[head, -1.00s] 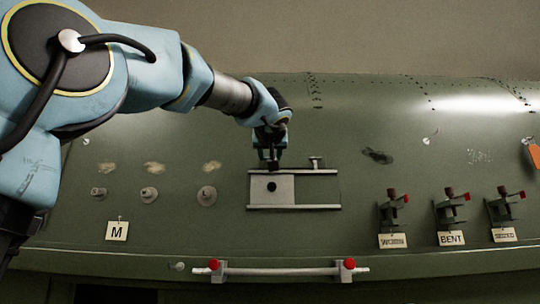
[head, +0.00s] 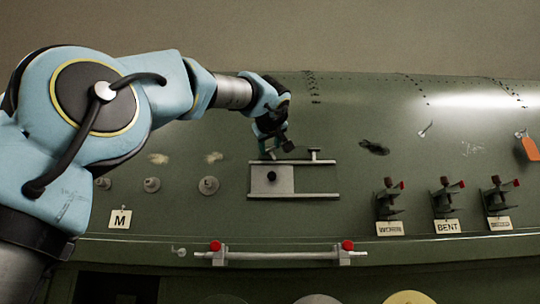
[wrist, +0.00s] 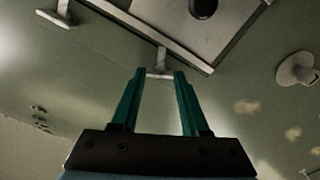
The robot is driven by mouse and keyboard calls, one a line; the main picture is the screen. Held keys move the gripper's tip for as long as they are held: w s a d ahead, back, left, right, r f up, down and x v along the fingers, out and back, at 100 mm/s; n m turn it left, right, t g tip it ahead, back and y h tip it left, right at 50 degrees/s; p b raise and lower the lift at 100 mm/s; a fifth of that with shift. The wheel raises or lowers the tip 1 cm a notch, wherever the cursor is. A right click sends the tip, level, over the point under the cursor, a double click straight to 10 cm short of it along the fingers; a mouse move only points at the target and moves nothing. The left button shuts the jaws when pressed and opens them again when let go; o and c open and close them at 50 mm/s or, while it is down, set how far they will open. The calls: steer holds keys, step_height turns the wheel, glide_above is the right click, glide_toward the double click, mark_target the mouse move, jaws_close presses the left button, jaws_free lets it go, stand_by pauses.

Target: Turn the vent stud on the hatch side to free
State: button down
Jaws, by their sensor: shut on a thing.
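In the head view the gripper hides this stud. A second T-headed stud (head: 315,154) stands free further right along the upper rail; it also shows at the wrist view's upper left (wrist: 56,15). I cannot read a label on either stud.
Round studs (head: 208,185) stand in a row left of the hatch, above a tag marked M (head: 120,218). Several red-tipped clamps (head: 446,198) with tags stand at right. A white bar with red knobs (head: 282,255) runs below.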

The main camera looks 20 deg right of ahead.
steer(key=n+b, duration=0.3)
steer(key=n, duration=0.3)
steer(key=shift+f, duration=0.15)
steer(key=n+b, duration=0.2)
steer(key=n, duration=0.4)
steer(key=shift+n, duration=0.3)
steer(key=shift+c, duration=2)
jaws_free()
steer(key=shift+a, duration=0.1)
steer(key=b+v, duration=0.4)
steer(key=v, duration=0.6)
steer(key=shift+s, duration=0.3)
steer(key=shift+a, duration=0.15)
